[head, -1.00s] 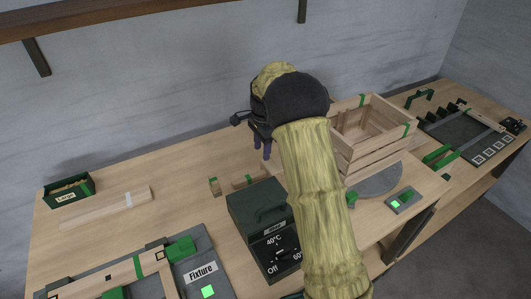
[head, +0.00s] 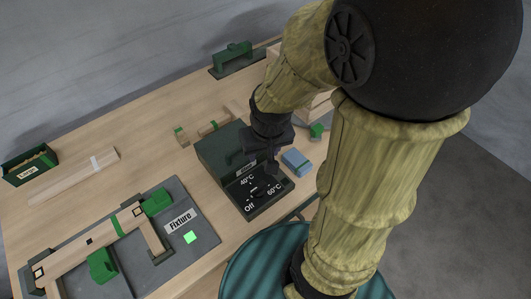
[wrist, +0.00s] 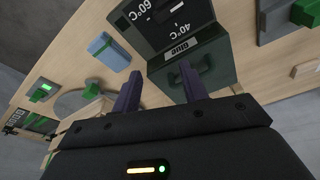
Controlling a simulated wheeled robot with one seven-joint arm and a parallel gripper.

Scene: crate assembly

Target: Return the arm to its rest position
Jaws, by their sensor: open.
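My gripper (wrist: 160,92) shows in the wrist view with its two dark fingers apart and nothing between them. In the head view my arm is folded close to the camera at the right. The gripper hangs above the dark green glue box, and its fingertips cannot be made out clearly there. The glue box (head: 217,150) has a dial panel (head: 262,190) marked Off, 40°C and 60°C. In the wrist view the glue box (wrist: 215,62) lies just beyond the fingers, apart from them as far as I can tell.
A fixture board (head: 205,235) with wooden strips and green clamps lies at left. A green Large bin (head: 22,172) and a pale plank (head: 70,182) are farther left. A blue block (head: 296,161) sits right of the glue box. The crate is mostly hidden behind my arm.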

